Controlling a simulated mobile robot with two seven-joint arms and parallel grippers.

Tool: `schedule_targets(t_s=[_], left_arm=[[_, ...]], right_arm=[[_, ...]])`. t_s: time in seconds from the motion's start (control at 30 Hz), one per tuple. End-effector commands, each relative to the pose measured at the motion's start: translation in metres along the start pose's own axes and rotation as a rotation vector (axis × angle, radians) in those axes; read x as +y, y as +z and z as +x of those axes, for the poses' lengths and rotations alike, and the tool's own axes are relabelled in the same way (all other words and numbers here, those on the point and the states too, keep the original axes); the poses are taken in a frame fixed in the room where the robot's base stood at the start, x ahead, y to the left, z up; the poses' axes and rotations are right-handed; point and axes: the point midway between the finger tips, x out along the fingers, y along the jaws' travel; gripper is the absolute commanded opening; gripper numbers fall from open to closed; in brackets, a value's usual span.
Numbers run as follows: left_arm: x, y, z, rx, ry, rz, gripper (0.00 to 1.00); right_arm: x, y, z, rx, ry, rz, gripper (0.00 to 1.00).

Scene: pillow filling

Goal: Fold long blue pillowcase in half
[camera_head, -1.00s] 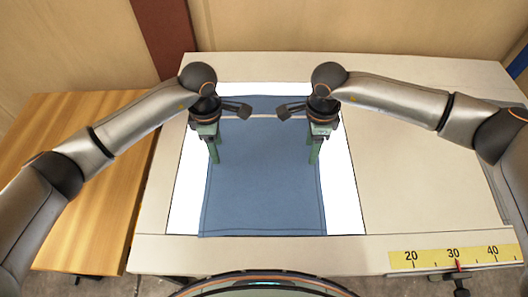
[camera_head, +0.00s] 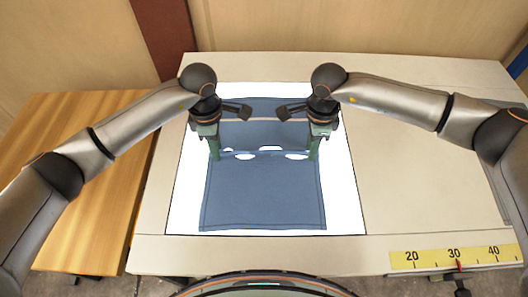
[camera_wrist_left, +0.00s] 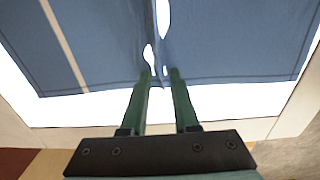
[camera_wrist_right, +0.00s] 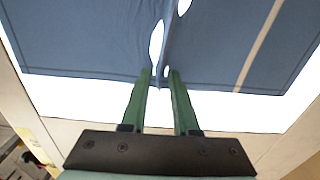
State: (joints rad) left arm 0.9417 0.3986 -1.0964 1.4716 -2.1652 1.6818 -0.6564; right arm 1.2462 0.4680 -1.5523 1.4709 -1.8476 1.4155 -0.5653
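The blue pillowcase (camera_head: 262,195) lies on a white sheet in the head view. A raised, gathered ridge crosses it between my grippers, with white gaps showing along it. It also fills the upper part of the left wrist view (camera_wrist_left: 85,55) and right wrist view (camera_wrist_right: 85,50). My left gripper (camera_head: 214,155) points down at its left edge. Its fingertips (camera_wrist_left: 161,72) are apart, with the ridge of cloth between them. My right gripper (camera_head: 313,154) points down at its right edge. Its fingertips (camera_wrist_right: 161,72) are likewise apart on either side of the ridge.
The white sheet (camera_head: 346,205) shows on both sides of the pillowcase. A wooden table (camera_head: 75,145) stands at the left.

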Motion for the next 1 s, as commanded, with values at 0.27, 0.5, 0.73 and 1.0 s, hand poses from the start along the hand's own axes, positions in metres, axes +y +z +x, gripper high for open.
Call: schedule_targets(t_s=[0.27,0.5,0.73,1.0], left_arm=[[-0.0003,-0.0004,0.0009,0.001,-0.001,0.000,0.11],[-0.0004,-0.0004,0.0009,0.001,-0.001,0.000,0.00],[-0.0004,-0.0004,0.0009,0.001,-0.001,0.000,0.00],[-0.0004,-0.0004,0.0010,0.001,-0.001,0.000,0.00]], right_arm=[[0.0005,-0.0004,0.0010,0.001,0.002,0.000,0.11],[0.0005,-0.0004,0.0010,0.001,0.002,0.000,0.00],[0.0005,-0.0004,0.0010,0.001,0.002,0.000,0.00],[0.0006,-0.0005,0.0011,0.001,0.002,0.000,0.00]])
